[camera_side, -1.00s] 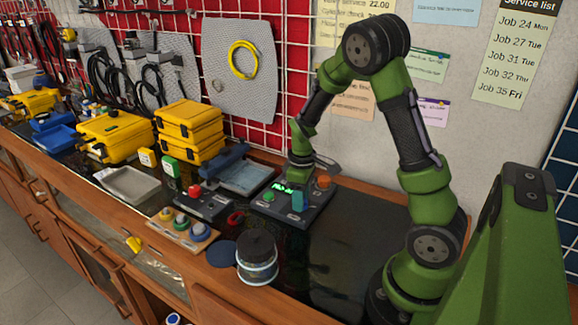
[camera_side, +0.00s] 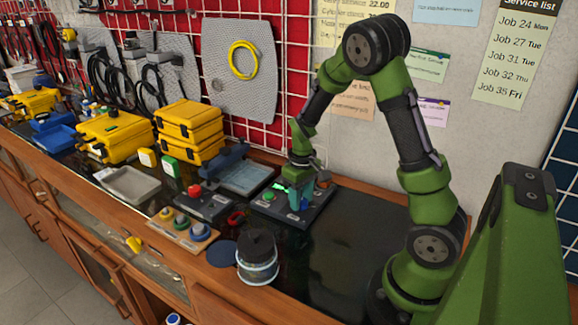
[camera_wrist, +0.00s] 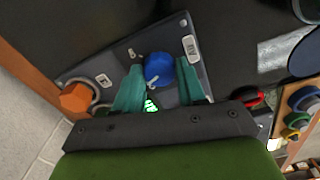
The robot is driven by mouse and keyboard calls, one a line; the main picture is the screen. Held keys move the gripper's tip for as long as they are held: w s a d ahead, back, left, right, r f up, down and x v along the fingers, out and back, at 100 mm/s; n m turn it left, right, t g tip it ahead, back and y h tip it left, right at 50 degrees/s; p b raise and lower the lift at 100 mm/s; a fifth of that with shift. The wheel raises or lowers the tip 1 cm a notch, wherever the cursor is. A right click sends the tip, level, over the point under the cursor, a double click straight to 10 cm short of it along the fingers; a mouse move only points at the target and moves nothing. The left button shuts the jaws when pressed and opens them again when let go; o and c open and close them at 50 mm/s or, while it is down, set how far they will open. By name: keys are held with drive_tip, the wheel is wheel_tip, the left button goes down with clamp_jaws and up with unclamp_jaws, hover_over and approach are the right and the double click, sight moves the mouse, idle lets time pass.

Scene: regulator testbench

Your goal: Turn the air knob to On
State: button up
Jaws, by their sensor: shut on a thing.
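The control panel (camera_side: 275,208) is a dark grey box on the bench below my gripper (camera_side: 297,195). In the wrist view a round blue knob (camera_wrist: 158,70) sits between the two teal fingertips of my gripper (camera_wrist: 160,73), which is shut on it. An orange knob (camera_wrist: 76,98) is left of the fingers. A lit green display (camera_wrist: 151,105) shows partly between the fingers. Small white labels flank the blue knob; I cannot read them surely, nor tell which knob is the air knob. In the side view the fingers mostly hide the blue knob.
A second box with a red button (camera_side: 194,191) stands left of the panel. Yellow cases (camera_side: 190,130) stand at the back left. The bench right of the panel is clear.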

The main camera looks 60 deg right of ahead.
sight(302, 200)
drive_tip(key=m, duration=0.6)
drive_tip(key=shift+m, duration=0.3)
drive_tip(key=m, duration=0.6)
drive_tip(key=shift+d, duration=0.1)
drive_tip(key=shift+m, duration=0.3)
drive_tip(key=o, duration=1.1)
drive_tip(key=shift+s, duration=0.1)
drive_tip(key=shift+c, duration=0.2)
wheel_tip(302, 200, up, 17)
